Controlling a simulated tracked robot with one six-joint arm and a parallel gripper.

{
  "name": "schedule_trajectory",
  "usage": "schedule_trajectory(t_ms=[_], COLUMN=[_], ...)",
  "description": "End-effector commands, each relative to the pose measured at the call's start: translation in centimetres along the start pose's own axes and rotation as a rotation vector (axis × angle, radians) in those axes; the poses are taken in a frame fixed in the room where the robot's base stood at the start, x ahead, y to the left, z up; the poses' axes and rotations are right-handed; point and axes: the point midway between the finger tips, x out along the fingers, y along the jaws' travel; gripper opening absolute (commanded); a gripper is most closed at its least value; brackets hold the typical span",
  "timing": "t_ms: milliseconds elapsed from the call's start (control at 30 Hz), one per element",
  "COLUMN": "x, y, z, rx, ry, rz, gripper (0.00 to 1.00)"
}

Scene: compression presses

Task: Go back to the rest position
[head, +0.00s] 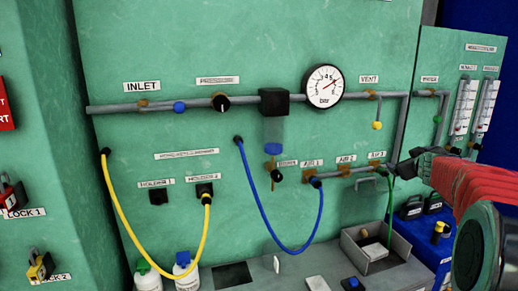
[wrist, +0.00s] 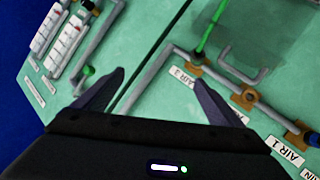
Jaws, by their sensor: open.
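My gripper (head: 404,167) is at the right of the head view, in front of the green panel (head: 230,40) near the AIR 3 port. In the wrist view my gripper (wrist: 158,88) shows two dark fingers spread apart with nothing between them. The green hose (wrist: 209,32) is plugged in at AIR 3, beyond the right finger and apart from it. In the head view the green hose (head: 389,212) hangs just below my gripper. No marker of a rest position shows.
A gauge (head: 323,86) and grey pipes (head: 150,107) are fixed to the panel. A yellow hose (head: 127,225) and a blue hose (head: 262,218) hang in loops. A grey bin (head: 350,245) stands below. Flowmeters (head: 463,106) are at the right.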

Motion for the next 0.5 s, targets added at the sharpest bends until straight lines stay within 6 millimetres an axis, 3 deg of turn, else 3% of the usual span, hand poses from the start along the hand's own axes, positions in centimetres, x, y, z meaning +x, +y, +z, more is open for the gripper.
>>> schedule_trajectory(t_ms=[267, 500], x=[-5.6, -12.1], y=[0.2, -2.5], z=[3.2, 7.6], rx=[0.034, 0.075], ry=[-0.16, -0.362], rz=[0.152, 0.185], gripper=[0.9, 0.9])
